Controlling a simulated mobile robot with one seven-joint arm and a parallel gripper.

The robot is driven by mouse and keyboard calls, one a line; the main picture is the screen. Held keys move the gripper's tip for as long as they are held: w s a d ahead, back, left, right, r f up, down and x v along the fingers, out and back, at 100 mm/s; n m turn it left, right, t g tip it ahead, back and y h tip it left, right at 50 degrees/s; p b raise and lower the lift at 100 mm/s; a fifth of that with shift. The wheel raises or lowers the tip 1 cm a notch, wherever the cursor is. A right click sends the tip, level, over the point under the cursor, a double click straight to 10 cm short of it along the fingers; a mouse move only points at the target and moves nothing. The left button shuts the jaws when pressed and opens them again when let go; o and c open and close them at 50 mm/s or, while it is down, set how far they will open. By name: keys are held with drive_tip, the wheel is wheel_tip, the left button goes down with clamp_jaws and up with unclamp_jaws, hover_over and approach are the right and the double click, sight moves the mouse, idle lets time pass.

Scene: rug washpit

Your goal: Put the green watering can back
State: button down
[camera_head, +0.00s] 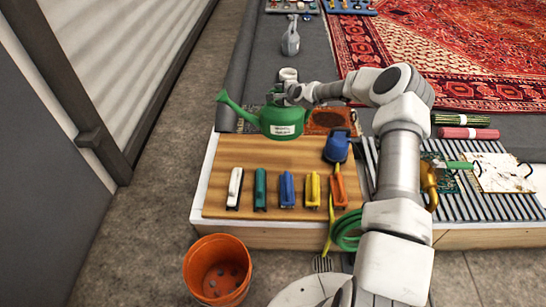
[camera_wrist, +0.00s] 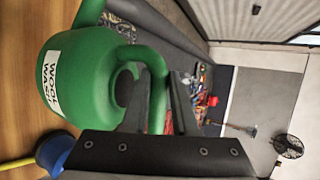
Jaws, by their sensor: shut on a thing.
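The green watering can (camera_head: 281,123) with a white label is at the back of the wooden board (camera_head: 262,158), its spout pointing left in the head view. My gripper (camera_head: 282,95) is at the top of the can. In the wrist view the can (camera_wrist: 88,85) fills the left side, and its handle passes between the dark fingers of my gripper (camera_wrist: 165,105), which are shut on it. The can looks upright. I cannot tell whether its base touches the board.
A row of several coloured brushes (camera_head: 287,190) lies on the board. A blue-headed tool (camera_head: 337,146) stands at its right. An orange bucket (camera_head: 217,272) is on the floor in front.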

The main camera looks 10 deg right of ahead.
sight(269, 110)
drive_tip(key=w+d+f+b, duration=0.1)
drive_tip(key=d+f, duration=0.1)
drive_tip(key=w+d+f+b, duration=0.1)
drive_tip(key=w+d+b, duration=0.1)
drive_tip(key=d, duration=0.1)
drive_tip(key=w+d+f+b, duration=0.1)
drive_tip(key=d+f, duration=0.1)
drive_tip(key=d, duration=0.1)
drive_tip(key=shift+w+d+f+b, duration=0.2)
drive_tip(key=shift+f+b, duration=0.1)
drive_tip(key=shift+b, duration=0.1)
drive_tip(key=a+f, duration=0.2)
drive_tip(key=a, duration=0.1)
drive_tip(key=a+f+b, duration=0.1)
drive_tip(key=a+f, duration=0.1)
drive_tip(key=a, duration=0.2)
drive_tip(key=a+f+b, duration=0.1)
drive_tip(key=a+f, duration=0.1)
drive_tip(key=a, duration=0.2)
drive_tip(key=shift+w+a+f, duration=0.2)
drive_tip(key=shift+w+f, duration=0.1)
drive_tip(key=shift+f, duration=0.1)
drive_tip(key=shift+f+b, duration=1.1)
drive_tip(key=shift+f, duration=0.9)
drive_tip(key=shift+f, duration=0.15)
drive_tip(key=c, duration=0.7)
unclamp_jaws()
drive_tip(key=shift+s+f, duration=0.1)
drive_tip(key=shift+f, duration=0.05)
